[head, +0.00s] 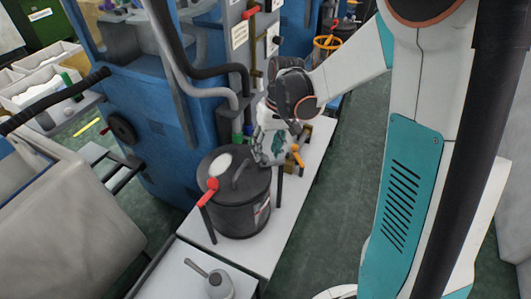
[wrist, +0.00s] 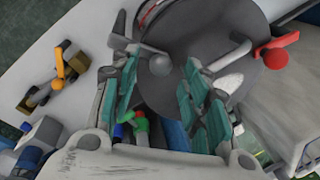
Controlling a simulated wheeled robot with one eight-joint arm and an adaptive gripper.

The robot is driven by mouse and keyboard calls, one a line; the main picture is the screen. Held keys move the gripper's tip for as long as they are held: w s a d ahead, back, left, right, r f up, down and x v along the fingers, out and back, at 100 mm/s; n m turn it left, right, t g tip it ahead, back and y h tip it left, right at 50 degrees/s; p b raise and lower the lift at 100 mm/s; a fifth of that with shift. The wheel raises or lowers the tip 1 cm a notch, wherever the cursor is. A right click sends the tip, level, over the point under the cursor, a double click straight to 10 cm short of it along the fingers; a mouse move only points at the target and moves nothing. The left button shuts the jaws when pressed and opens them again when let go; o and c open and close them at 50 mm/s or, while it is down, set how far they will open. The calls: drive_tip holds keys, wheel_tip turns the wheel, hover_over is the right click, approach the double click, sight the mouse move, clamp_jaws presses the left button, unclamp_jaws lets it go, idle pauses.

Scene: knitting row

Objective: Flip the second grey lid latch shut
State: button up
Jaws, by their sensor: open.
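A dark cylindrical pot (head: 240,207) with a round dark lid (wrist: 205,30) stands on a white bench. A grey latch lever (head: 240,171) rises at the lid's rim by my gripper (head: 268,160). In the wrist view, a grey rounded latch end (wrist: 158,65) lies between the spread teal-padded fingers of my gripper (wrist: 160,74); I cannot tell whether they touch it. A red-tipped lever (head: 208,190) sticks out at the lid's near left side, and its red knob (wrist: 272,55) shows in the wrist view. My gripper hides part of the rim.
A small orange-handled valve (head: 297,155) sits on the white bench (head: 270,236) right of the pot. A blue machine (head: 165,130) with hoses stands behind and left. Green floor is clear to the right.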

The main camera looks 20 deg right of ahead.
sight(273, 161)
wheel_tip(273, 161, up, 10)
drive_tip(key=d, duration=0.2)
drive_tip(key=shift+f, duration=0.2)
drive_tip(key=shift+s, duration=0.1)
drive_tip(key=s+a+r+t+h, duration=0.1)
drive_tip(key=s+r+t, duration=0.1)
drive_tip(key=s, duration=0.6)
drive_tip(key=s+a+r+t+h, duration=0.1)
drive_tip(key=s+r+t, duration=0.1)
drive_tip(key=s+t, duration=0.3)
drive_tip(key=shift+s+a+r, duration=0.25)
drive_tip(key=shift+s+r, duration=0.05)
drive_tip(key=shift+s, duration=1.85)
